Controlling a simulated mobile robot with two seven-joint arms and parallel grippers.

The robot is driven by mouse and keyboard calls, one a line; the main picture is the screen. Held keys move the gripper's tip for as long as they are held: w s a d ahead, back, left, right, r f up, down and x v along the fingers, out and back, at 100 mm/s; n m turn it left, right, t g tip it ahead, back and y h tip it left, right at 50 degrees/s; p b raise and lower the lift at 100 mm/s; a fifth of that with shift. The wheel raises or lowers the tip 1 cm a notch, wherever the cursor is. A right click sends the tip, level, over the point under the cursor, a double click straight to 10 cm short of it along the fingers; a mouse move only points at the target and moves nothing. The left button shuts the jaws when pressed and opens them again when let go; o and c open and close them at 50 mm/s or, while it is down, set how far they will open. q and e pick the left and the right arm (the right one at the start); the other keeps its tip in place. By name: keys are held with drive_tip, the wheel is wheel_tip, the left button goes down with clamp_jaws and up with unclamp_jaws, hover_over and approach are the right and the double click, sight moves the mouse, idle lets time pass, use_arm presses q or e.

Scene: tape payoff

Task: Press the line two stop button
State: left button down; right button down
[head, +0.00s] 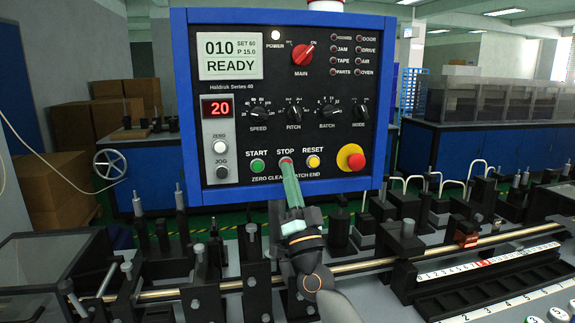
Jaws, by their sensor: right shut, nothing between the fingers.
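The control panel (230,105) is a blue-framed black box facing me. Its STOP button (285,158) is a small red button in the lower row, between the green START button (257,166) and the yellow RESET button (314,162). My right gripper (289,175) comes up from below, shut and empty, with greenish fingers. Its tips overlap the lower part of the STOP button and hide some of it. I cannot tell whether they touch it. No "line two" label is readable. My left gripper is not in view.
A large red emergency knob on yellow (351,157) sits right of RESET. The display (230,57) reads READY. Machine posts and a metal rod (350,266) stand below and around my right arm. A numbered scale (488,261) lies at right.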

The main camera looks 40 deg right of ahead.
drive_tip(key=s+a+p, duration=0.3)
drive_tip(key=s, duration=0.2)
drive_tip(key=shift+s, duration=0.15)
idle(1.0)
